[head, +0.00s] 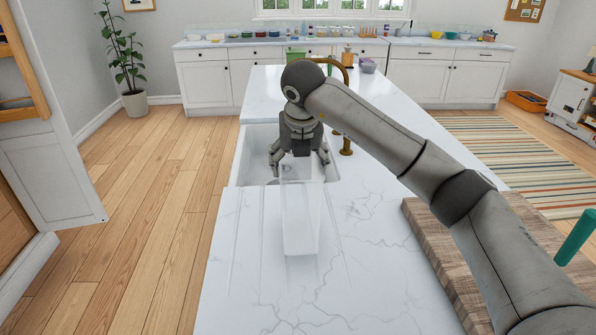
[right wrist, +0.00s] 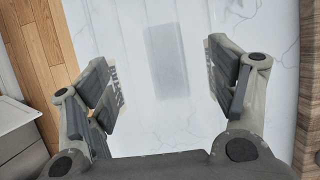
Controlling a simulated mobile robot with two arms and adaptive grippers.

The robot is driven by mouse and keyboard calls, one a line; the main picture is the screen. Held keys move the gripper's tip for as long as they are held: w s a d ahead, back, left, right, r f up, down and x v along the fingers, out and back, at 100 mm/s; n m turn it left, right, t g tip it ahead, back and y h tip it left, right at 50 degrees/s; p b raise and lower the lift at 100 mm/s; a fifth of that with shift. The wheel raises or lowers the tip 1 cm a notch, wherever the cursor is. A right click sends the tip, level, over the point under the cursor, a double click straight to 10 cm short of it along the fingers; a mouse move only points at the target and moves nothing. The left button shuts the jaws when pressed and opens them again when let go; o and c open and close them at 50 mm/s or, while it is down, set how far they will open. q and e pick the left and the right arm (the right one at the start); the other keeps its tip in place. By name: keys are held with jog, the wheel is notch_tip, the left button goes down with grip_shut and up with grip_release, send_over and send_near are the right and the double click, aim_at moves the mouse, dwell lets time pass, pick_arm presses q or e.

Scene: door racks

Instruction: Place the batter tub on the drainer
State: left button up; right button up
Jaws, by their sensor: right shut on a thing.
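The batter tub (head: 301,222) is a pale, see-through box with a whitish body. It shows in the middle of the head view, and between the fingers in the right wrist view (right wrist: 165,60). My right gripper (head: 299,158) has its fingers spread wide around the tub's far end and is shut on it. The drainer (head: 250,235) is the set of shallow grooves in the white marble counter, in front of the sink. The tub is over these grooves. I cannot tell whether it touches them. My left gripper is not in view.
The sink (head: 258,142) lies just behind the drainer, with a brass tap (head: 347,110) on its right. A wooden board (head: 440,240) lies on the counter at the right. The counter (head: 375,235) between drainer and board is clear.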

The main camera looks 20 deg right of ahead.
jog(key=f+p, duration=0.1)
jog(key=f, duration=0.2)
jog(key=shift+w+f+p, duration=0.2)
jog(key=shift+f+p, duration=0.05)
jog(key=shift+p, duration=0.1)
jog(key=shift+a, duration=0.1)
jog(key=o, duration=1.5)
jog(key=shift+f, duration=0.15)
